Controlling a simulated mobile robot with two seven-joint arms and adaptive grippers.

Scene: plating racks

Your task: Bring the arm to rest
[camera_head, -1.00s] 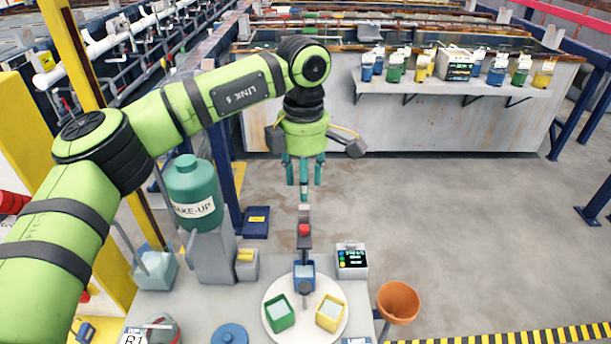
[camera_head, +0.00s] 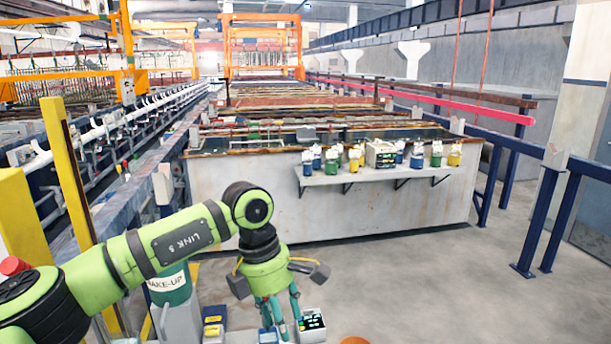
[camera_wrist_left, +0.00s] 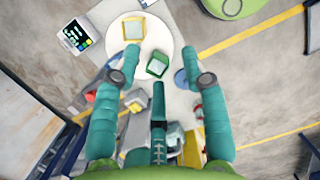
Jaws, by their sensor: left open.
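My left gripper (camera_head: 283,322) hangs from the green arm near the bottom middle of the head view, with its teal fingers pointing down. A blue-edged container (camera_wrist_left: 147,3) is cut off at the top. My right gripper is in neither view.
A small panel with a dark display (camera_head: 312,322) stands just right of the gripper. The teal make-up jug (camera_head: 170,285) is partly behind my arm. A grey tank wall (camera_head: 400,210) with a shelf of jars (camera_head: 380,168) stands behind. Open floor (camera_head: 430,300) lies to the right.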

